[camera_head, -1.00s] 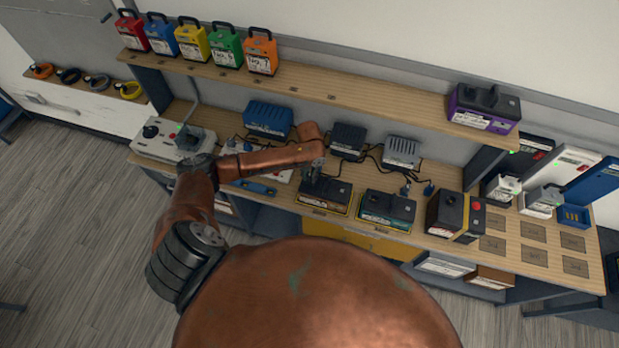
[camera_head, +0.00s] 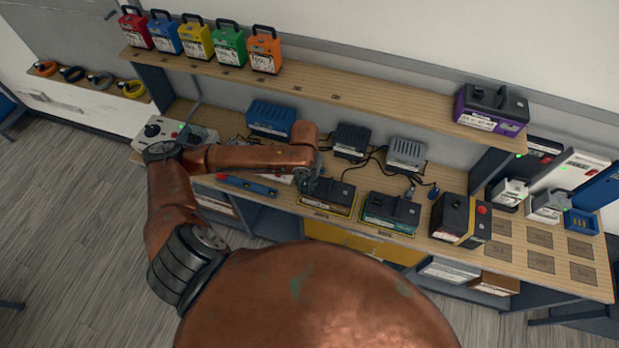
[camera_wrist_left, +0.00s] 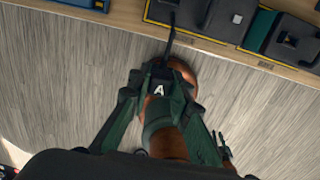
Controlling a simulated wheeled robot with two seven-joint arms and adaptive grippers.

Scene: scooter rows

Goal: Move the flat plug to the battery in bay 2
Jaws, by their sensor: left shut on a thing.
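My left gripper (camera_head: 309,184) is beside the left end of a black battery with an orange edge (camera_head: 328,198) on the bench. In the left wrist view the gripper (camera_wrist_left: 162,82) is shut on a dark plug marked A (camera_wrist_left: 160,90), with a black cable (camera_wrist_left: 171,35) rising from it. I cannot tell the plug's shape well from the head view. A second battery, black and teal (camera_head: 391,212), stands to the right; it also shows in the wrist view (camera_wrist_left: 280,35). Bay numbers are not readable.
Behind the batteries stand a blue charger (camera_head: 271,119), a black charger (camera_head: 351,140) and a grey charger (camera_head: 406,153) with cables. A black and yellow box (camera_head: 460,218) stands to the right. The overhead shelf (camera_head: 370,108) holds coloured packs. Empty squares (camera_head: 540,239) lie at right.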

